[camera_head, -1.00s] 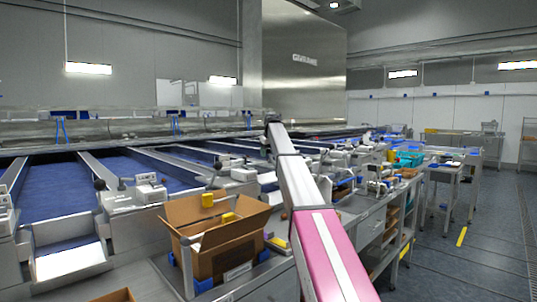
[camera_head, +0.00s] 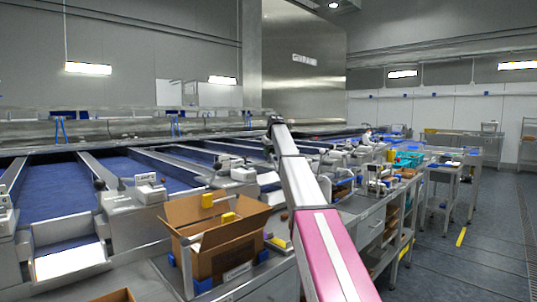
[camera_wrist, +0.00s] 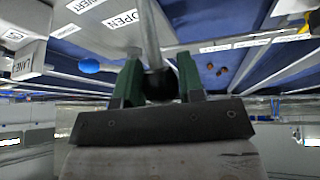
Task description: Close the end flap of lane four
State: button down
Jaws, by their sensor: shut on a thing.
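My gripper (camera_wrist: 160,80) has two green fingers. They are shut on the black knob (camera_wrist: 154,84) at the end of a grey metal lever rod (camera_wrist: 148,35). A white label reading OPEN (camera_wrist: 123,19) lies beside the rod. The end flap itself cannot be made out in the wrist view. In the head view my arm reaches over the lanes, and its far end (camera_head: 275,124) is too small to show the fingers or lever. Several lanes with blue belts (camera_head: 50,185) show there; their numbers are unreadable, so I cannot tell which is lane four.
A blue ball knob (camera_wrist: 88,66) and a box labelled LINE (camera_wrist: 24,62) are at the left in the wrist view. Small brown dates (camera_wrist: 221,72) lie on blue belt. An open cardboard box (camera_head: 226,252) stands left of my arm.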

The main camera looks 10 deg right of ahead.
jog(key=s+d+t+y, duration=0.4)
jog(key=s+d+t, duration=0.2)
jog(key=s, duration=0.4)
jog(key=shift+s+d+f+m+t, duration=0.15)
jog(key=shift+d+f+m+t, duration=0.2)
jog(key=shift+d, duration=0.4)
dwell(0.4)
jog(key=c, duration=0.8)
grip_release()
jog(key=shift+o, duration=0.2)
jog(key=v, duration=1.1)
jog(key=shift+f, duration=0.15)
jog(key=shift+d, duration=0.1)
